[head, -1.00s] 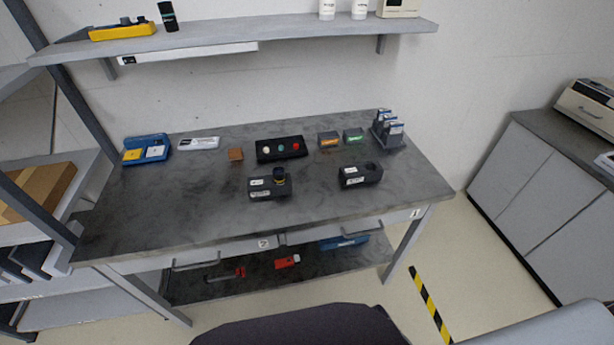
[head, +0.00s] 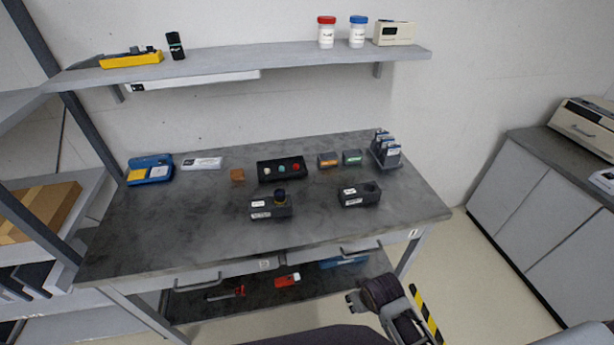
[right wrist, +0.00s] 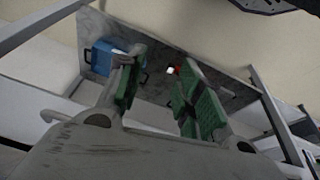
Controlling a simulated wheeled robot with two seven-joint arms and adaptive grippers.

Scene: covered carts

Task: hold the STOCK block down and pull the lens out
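Two dark grey blocks with white labels stand on the workbench in the head view; the labels are too small to read, so I cannot tell which is STOCK. The left block (head: 264,210) has the lens (head: 280,196), a dark short cylinder, upright in its right end. The right block (head: 358,197) has an empty round hole. My right gripper (head: 353,300) is in front of the bench, below the top's front edge and apart from both blocks. In the right wrist view its green-padded fingers (right wrist: 155,92) are spread with nothing between them. My left gripper is out of view.
Drawer handles (head: 362,250) stick out at the front. The front of the bench top (head: 200,250) is clear.

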